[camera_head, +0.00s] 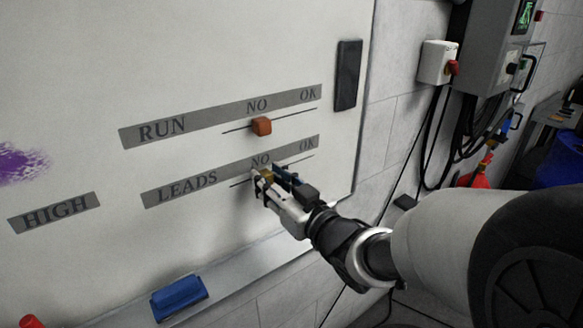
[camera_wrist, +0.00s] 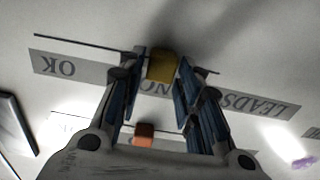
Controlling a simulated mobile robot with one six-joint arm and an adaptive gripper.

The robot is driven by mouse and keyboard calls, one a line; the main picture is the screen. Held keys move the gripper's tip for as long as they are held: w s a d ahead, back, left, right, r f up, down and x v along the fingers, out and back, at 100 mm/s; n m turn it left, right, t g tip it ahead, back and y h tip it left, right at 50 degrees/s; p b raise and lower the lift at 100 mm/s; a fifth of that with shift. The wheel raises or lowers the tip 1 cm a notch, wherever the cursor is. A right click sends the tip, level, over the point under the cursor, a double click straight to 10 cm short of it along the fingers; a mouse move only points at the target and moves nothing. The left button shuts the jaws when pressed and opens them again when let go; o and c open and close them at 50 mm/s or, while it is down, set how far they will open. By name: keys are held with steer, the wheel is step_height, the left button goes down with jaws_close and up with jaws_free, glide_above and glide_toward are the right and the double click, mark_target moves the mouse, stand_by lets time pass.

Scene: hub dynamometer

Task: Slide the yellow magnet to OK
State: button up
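The yellow magnet (camera_wrist: 161,67) sits on the LEADS slide line of the whiteboard, by the NO mark. In the wrist view, the lettering is upside down and the OK mark (camera_wrist: 57,66) lies to the left. My gripper (camera_wrist: 162,62) is at the board with one finger on each side of the magnet. The fingers look open, with a narrow gap to the magnet. In the head view, my gripper (camera_head: 266,178) mostly hides the magnet, and the LEADS row's OK mark (camera_head: 308,144) is up and to the right.
An orange magnet (camera_head: 261,126) sits below NO on the RUN row above. A dark bar (camera_head: 347,75) is on the board's right side. A blue eraser (camera_head: 179,297) lies on the tray below. The line between my gripper and OK looks clear.

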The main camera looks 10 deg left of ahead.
mark_target(308, 154)
jaws_close()
stand_by(0.3)
steer(key=w+d, duration=0.2)
steer(key=w, duration=0.1)
steer(key=w+d+p, duration=0.1)
steer(key=w+d, duration=0.2)
steer(key=w+d+p, duration=0.1)
steer(key=w+d, duration=0.2)
steer(key=shift+w+d+r, duration=0.15)
steer(key=shift+w+d, duration=0.05)
steer(key=shift+w, duration=0.2)
steer(key=shift+o, duration=1.6)
jaws_free()
steer(key=shift+w, duration=0.1)
steer(key=shift+o, duration=0.4)
